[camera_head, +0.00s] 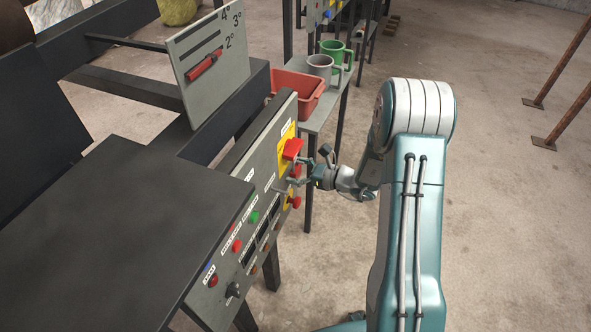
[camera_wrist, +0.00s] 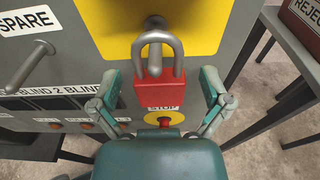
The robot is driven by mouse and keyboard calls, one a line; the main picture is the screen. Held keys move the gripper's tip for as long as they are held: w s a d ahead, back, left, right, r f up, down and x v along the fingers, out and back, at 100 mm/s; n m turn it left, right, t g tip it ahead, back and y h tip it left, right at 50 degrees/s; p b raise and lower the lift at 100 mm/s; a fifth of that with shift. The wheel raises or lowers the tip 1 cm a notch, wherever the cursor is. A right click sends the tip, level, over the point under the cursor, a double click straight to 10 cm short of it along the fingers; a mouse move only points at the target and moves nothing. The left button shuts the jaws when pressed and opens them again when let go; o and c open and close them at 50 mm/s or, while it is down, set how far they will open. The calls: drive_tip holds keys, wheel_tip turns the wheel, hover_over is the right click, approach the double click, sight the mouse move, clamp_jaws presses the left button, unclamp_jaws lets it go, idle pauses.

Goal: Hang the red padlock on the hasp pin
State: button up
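The red padlock (camera_wrist: 155,93) is upright in the wrist view, and its steel shackle (camera_wrist: 178,50) loops over the hasp pin (camera_wrist: 154,60). The pin sticks out from the panel and its end shows inside the shackle. The padlock also shows as a small red patch (camera_head: 296,171) in the head view. My gripper (camera_wrist: 163,92) is open around the padlock, one finger on each side, with a gap to the body at both sides, wider at the right. In the head view my gripper (camera_head: 308,172) is at the panel, partly hard to make out.
A yellow plate (camera_wrist: 205,30) lies behind the padlock, with a red and yellow stop button (camera_wrist: 190,122) below. A second pin (camera_wrist: 28,66) sticks out at left under SPARE. A red handle (camera_head: 292,149) is above. A red bin (camera_head: 300,88) and mugs stand on a shelf behind.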

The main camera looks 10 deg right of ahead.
drive_tip(key=v, duration=1.2)
drive_tip(key=s+a+r+n+g+h, duration=0.4)
drive_tip(key=s+a+r+n+g, duration=0.4)
drive_tip(key=s+a+r+n, duration=0.4)
drive_tip(key=s+d+r+n+t+h, duration=0.4)
drive_tip(key=s+r+n+h, duration=0.4)
drive_tip(key=n, duration=0.5)
drive_tip(key=shift+s+r+h, duration=0.3)
drive_tip(key=shift+s+h, duration=0.3)
drive_tip(key=shift+s, duration=0.3)
